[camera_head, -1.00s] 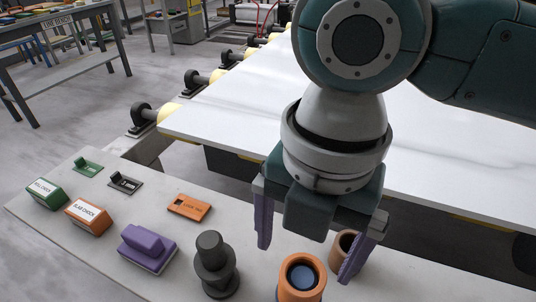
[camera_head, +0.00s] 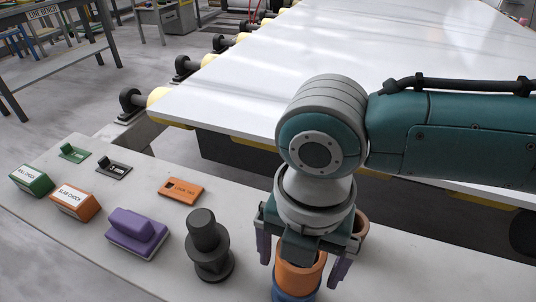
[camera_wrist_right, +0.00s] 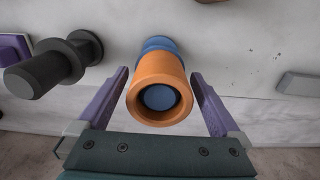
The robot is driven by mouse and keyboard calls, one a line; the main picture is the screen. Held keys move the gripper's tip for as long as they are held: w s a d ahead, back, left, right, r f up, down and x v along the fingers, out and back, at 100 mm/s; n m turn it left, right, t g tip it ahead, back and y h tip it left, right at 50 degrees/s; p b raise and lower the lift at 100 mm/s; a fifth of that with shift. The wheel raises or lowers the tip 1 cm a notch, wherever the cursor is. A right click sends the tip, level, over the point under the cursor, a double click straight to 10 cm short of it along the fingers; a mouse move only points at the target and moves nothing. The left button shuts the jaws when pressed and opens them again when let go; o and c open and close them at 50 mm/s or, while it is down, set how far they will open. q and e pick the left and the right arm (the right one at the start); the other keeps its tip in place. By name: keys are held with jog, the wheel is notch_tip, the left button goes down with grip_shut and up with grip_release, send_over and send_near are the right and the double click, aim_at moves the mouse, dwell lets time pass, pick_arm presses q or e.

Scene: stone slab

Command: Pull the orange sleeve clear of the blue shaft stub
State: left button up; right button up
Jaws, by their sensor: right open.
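The orange sleeve (camera_head: 300,274) is around the blue shaft stub (camera_head: 294,296), whose wider blue base shows below it in the head view. In the right wrist view, the sleeve (camera_wrist_right: 158,88) shows its open end, with the blue stub top (camera_wrist_right: 160,97) inside it. My right gripper (camera_head: 303,270) is open above the bench, with one purple finger on each side of the sleeve. In the right wrist view, gaps show between the sleeve and both fingers of the gripper (camera_wrist_right: 162,85). My left gripper is not in view.
A dark grey stepped post (camera_head: 207,245) stands left of the sleeve, and a brown cup-like ring (camera_head: 361,224) stands just behind the gripper. A purple block (camera_head: 137,232), orange block (camera_head: 72,201) and green block (camera_head: 32,180) lie farther left. A white slab (camera_head: 250,85) lies behind.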

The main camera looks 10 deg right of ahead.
jog(key=shift+c, duration=0.2)
jog(key=c, duration=1.3)
jog(key=shift+r+p, duration=1.9)
jog(key=shift+p, duration=0.1)
jog(key=shift+r+p, duration=1.75)
jog(key=shift+p, duration=0.05)
jog(key=shift+r, duration=0.1)
notch_tip(320, 180, up, 6)
jog(key=p, duration=0.6)
